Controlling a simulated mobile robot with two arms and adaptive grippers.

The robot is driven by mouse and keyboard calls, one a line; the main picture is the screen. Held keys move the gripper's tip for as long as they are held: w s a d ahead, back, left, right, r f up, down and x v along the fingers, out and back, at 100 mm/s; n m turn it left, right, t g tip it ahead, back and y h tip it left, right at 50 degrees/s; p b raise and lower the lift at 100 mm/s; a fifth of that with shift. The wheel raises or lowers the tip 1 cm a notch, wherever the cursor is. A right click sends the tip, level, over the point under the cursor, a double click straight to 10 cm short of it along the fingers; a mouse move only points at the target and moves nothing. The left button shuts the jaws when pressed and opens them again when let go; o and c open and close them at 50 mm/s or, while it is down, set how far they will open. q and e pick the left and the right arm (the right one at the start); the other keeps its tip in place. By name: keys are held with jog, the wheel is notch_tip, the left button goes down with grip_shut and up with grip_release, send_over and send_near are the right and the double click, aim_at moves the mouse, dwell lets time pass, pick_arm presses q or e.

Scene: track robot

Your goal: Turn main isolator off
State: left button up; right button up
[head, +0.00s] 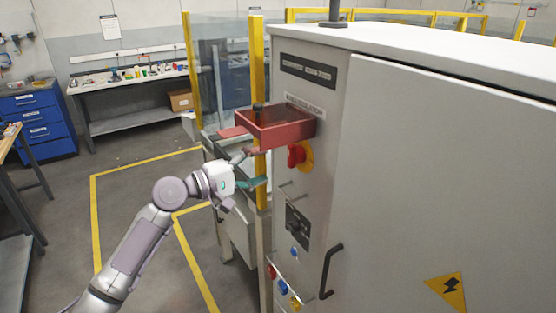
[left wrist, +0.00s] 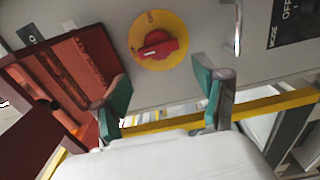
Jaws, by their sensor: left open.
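The main isolator is a red rotary knob on a round yellow plate (head: 307,155) on the narrow side of the grey cabinet. In the left wrist view the red knob (left wrist: 157,45) lies beyond the fingertips, in line with the gap between them. A red box-like part (head: 275,125) juts out from the panel just above the knob; the left wrist view shows it at left (left wrist: 75,75). My left gripper (head: 257,168) is open and empty, with teal finger pads, left of the knob and apart from it. My right gripper is not in view.
Below the knob are a black switch panel (head: 297,225), small coloured buttons and a black door handle (head: 329,272). A yellow guard post (head: 258,70) stands close behind my left gripper. A workbench (head: 135,80) and blue drawers (head: 38,120) are farther back. Floor at left is clear.

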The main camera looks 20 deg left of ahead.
pick_arm(q)
jog(key=shift+v, duration=1.75)
jog(key=shift+f, duration=0.1)
